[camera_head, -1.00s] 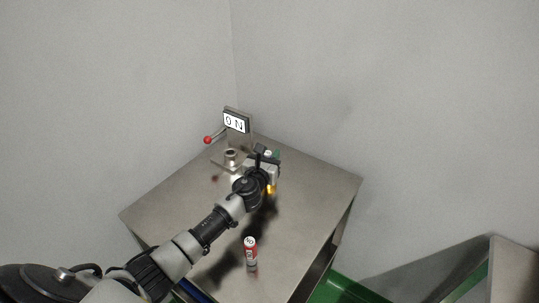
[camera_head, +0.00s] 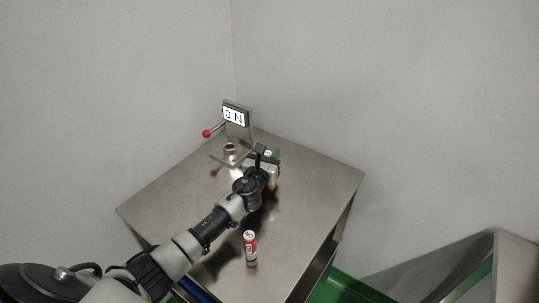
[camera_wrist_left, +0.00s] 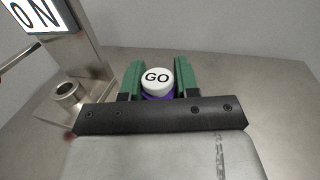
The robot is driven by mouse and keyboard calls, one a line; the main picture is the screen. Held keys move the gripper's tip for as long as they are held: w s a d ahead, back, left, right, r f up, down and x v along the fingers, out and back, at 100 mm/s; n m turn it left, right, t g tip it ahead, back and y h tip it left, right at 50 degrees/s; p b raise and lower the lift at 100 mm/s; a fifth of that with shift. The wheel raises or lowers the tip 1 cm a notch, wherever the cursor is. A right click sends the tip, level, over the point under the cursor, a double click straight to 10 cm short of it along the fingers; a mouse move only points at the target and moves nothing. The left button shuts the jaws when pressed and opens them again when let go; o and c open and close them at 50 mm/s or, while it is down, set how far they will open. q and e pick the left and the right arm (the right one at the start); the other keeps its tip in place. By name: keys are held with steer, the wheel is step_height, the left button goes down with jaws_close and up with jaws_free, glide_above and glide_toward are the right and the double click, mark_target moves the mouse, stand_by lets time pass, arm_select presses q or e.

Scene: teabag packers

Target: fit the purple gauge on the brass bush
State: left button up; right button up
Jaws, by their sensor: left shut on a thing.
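The purple gauge (camera_wrist_left: 158,95) has a white round top marked GO. It sits between the green fingers of my left gripper (camera_wrist_left: 157,80), which is shut on it. In the head view, my left gripper (camera_head: 268,155) is at the back of the table, right of the brass bush; the gauge is mostly hidden there by the wrist. The bush (camera_head: 230,149) is a short, metallic open ring standing upright on a plate. In the left wrist view the bush (camera_wrist_left: 68,92) is left of the gauge and apart from it. My right gripper is not in view.
A post with an ON sign (camera_head: 234,116) rises behind the bush, with a red-ball lever (camera_head: 207,133) at its left. A red and white cylinder (camera_head: 250,246) stands near the front of the metal table (camera_head: 310,190). The table's right side is clear. Walls are close behind.

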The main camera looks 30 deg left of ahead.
arm_select(q)
steer(key=o, duration=1)
steer(key=shift+o, duration=0.2)
steer(key=shift+f, duration=0.1)
steer(key=s, duration=0.3)
steer(key=s+d, duration=0.1)
steer(key=s, duration=0.6)
steer(key=shift+s+d+p, duration=0.15)
steer(key=shift+s+p, duration=0.2)
steer(key=shift+s, duration=0.05)
